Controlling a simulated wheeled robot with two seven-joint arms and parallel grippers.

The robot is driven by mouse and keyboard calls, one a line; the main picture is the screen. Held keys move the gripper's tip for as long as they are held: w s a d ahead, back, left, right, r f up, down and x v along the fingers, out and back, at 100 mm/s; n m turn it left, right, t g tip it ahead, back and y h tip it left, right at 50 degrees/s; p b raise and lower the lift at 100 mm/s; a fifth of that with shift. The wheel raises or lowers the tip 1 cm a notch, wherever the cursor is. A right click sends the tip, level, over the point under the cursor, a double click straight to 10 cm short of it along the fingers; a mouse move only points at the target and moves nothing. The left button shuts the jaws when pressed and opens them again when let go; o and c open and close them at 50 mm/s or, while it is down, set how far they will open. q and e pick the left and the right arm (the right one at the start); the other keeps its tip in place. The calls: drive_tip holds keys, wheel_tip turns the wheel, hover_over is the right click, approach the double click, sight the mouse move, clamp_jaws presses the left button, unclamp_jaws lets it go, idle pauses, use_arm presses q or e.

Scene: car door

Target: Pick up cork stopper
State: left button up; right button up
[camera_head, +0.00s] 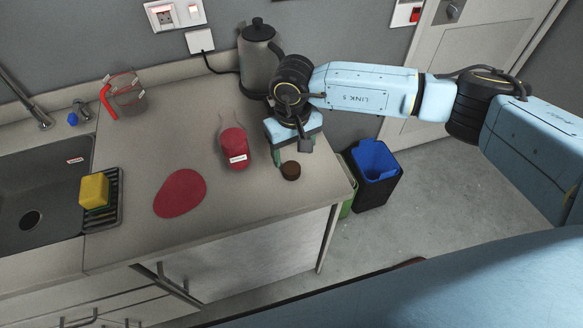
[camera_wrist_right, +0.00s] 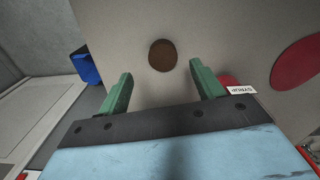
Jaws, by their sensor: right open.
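The cork stopper (camera_head: 291,170) is a small dark brown disc on the grey counter (camera_head: 222,278), near its right front corner. In the right wrist view the cork stopper (camera_wrist_right: 162,55) lies on the bare surface beyond the fingertips, roughly centred between them. My right gripper (camera_head: 286,157) hangs just behind the stopper in the head view, with one green finger plainly visible. In the wrist view my right gripper (camera_wrist_right: 161,74) has its two green fingers wide apart with nothing between them. I cannot tell its exact height above the counter. My left gripper is not in view.
A kettle (camera_head: 259,57) stands behind. The counter's right edge is close to the stopper. A bin (camera_head: 375,170) stands on the floor beyond.

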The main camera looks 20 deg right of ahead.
sight(291, 167)
drive_tip(key=shift+w+a+f+p, duration=0.15)
drive_tip(key=shift+f+p, duration=0.45)
drive_tip(key=shift+f, duration=2.1)
drive_tip(key=c, duration=1.1)
